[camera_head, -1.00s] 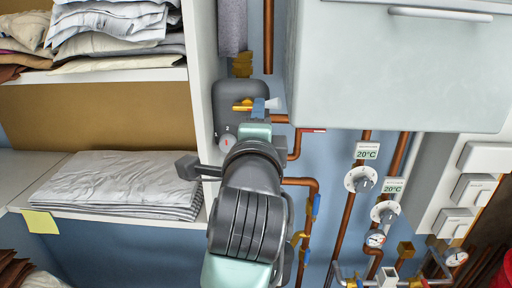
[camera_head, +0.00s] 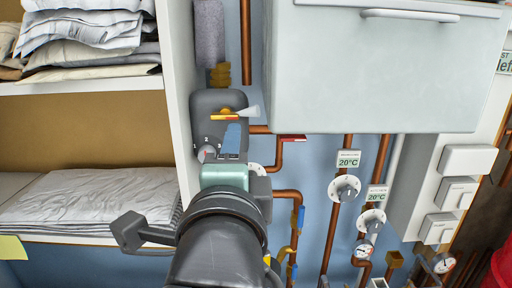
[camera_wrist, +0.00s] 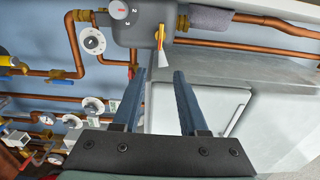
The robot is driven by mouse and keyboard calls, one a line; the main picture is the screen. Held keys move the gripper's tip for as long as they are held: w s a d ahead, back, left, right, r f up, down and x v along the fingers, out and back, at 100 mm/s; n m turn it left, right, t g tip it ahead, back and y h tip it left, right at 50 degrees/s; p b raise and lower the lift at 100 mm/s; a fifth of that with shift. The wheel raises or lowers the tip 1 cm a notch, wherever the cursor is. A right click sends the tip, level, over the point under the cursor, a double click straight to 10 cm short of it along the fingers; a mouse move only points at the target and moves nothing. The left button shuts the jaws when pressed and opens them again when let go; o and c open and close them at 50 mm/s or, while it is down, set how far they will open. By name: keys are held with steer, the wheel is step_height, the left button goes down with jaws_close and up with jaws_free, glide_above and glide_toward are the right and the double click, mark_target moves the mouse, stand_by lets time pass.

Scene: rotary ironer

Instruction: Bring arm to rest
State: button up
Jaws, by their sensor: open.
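My gripper (camera_head: 231,138) is in front of the lower part of a dark grey wall unit in the head view, with my arm coming up from the bottom edge. In the wrist view my gripper (camera_wrist: 160,75) has its two blue fingers apart, with nothing between them. The grey unit (camera_wrist: 145,25) lies beyond the fingertips there. Its orange-yellow lever (camera_head: 228,115) and numbered dial (camera_head: 207,153) sit just above and left of my gripper. I cannot tell the exact gap between fingers and unit.
A shelf with folded cloth (camera_head: 95,197) stands left. A large pale cabinet (camera_head: 385,70) hangs upper right. Copper pipes (camera_head: 335,220) with round dials (camera_head: 344,188) run down the wall to the right. White switch boxes (camera_head: 455,193) are at the far right.

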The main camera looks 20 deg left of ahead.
steer(key=s+d+r+n+t+h, duration=0.2)
steer(key=s+d+r+n+t, duration=0.2)
steer(key=r, duration=0.5)
steer(key=s+d+r+n+t+h, duration=0.3)
steer(key=s+d+r+n+t, duration=0.2)
steer(key=d+r+n, duration=0.3)
steer(key=r+n+t, duration=0.1)
steer(key=n, duration=0.1)
steer(key=shift+d+n, duration=0.3)
steer(key=shift+n, duration=0.1)
